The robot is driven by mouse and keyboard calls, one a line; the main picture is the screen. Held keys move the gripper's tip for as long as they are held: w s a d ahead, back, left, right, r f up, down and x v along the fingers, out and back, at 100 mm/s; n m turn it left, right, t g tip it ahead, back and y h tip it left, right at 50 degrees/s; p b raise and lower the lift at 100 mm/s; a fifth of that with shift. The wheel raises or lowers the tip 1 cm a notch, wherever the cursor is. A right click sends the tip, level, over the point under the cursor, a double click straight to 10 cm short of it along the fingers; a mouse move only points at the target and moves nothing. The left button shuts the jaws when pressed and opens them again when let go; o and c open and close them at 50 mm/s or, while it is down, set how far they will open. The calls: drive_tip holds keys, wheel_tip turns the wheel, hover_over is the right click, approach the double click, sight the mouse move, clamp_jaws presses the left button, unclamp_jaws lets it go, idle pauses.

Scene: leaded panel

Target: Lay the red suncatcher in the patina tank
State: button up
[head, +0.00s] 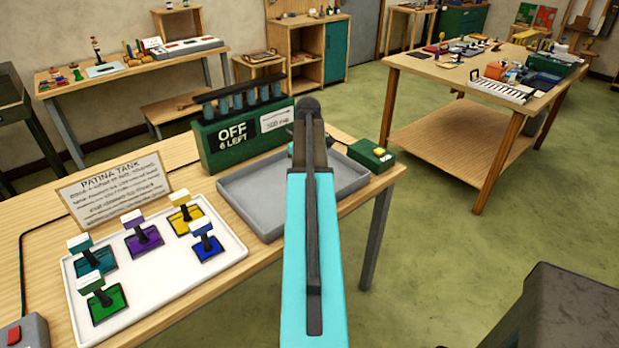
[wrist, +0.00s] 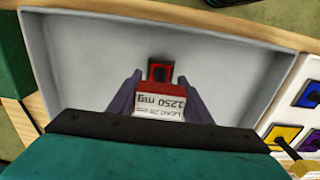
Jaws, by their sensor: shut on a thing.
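The red suncatcher (wrist: 166,88) is a small red square with a dark centre and a white, labelled grip block reading "1250 mg". My gripper (wrist: 162,98) is shut on the grip block in the wrist view, with a finger on each side. The suncatcher is over the grey floor of the shallow tray that I take as the patina tank (wrist: 85,60). I cannot tell whether it touches the floor. In the head view the tank (head: 243,212) is empty where it shows. There my arm hides the gripper, the suncatcher and part of the tank.
A "PATINA TANK" sign (head: 115,188) stands behind a white tray (head: 170,293) with several other coloured suncatchers, left of the tank. A green box (head: 235,150) reading "OFF 6 LEFT" stands behind the tank. A small green box (head: 371,153) sits at its right.

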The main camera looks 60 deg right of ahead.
drive_tip(key=shift+f, duration=0.6)
drive_tip(key=shift+f, duration=0.1)
drive_tip(key=o, duration=1.1)
drive_tip(key=shift+r+b, duration=1.25)
drive_tip(key=shift+r, duration=4.9)
drive_tip(key=shift+w, duration=0.1)
